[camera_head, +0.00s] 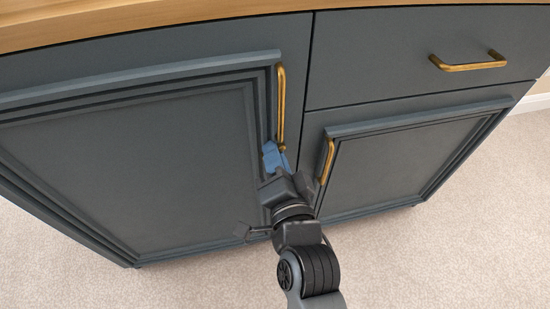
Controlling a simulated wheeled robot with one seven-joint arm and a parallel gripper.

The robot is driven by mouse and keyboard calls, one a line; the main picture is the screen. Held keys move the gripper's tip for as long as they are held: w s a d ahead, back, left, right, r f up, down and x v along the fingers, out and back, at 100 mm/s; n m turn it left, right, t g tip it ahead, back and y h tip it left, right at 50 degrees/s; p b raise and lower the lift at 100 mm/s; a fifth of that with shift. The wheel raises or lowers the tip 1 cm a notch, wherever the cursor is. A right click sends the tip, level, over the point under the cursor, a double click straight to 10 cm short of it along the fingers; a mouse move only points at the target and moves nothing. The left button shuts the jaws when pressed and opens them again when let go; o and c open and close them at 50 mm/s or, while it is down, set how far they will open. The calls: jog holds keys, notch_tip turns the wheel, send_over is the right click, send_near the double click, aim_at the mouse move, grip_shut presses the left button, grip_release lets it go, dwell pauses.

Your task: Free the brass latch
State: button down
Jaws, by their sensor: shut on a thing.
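A tall brass bar handle (281,105) is fixed upright near the right edge of the large left cabinet door (140,170). My gripper (275,157) reaches up from below, its blue fingertips at the handle's lower end. It is shut on the handle there; the exact contact is small and partly hidden by the fingers. The door looks closed, flush with the cabinet front. I cannot make out a brass latch separate from the handles.
A second upright brass handle (326,162) sits close right of my gripper, on the smaller right door (390,160). A drawer (390,60) above it has a horizontal brass handle (468,65). A wooden countertop (130,20) overhangs the top. The carpet (440,260) in front is clear.

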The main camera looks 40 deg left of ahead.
jog(key=n+b, duration=0.4)
jog(key=n, duration=0.7)
jog(key=shift+f+b, duration=0.1)
jog(key=shift+b, duration=0.3)
dwell(0.3)
jog(key=c, duration=1.4)
grip_release()
jog(key=shift+n, duration=0.3)
jog(key=shift+c, duration=0.2)
jog(key=v, duration=0.7)
jog(key=shift+s+d+p, duration=0.2)
jog(key=shift+d+p, duration=0.1)
jog(key=shift+d, duration=0.05)
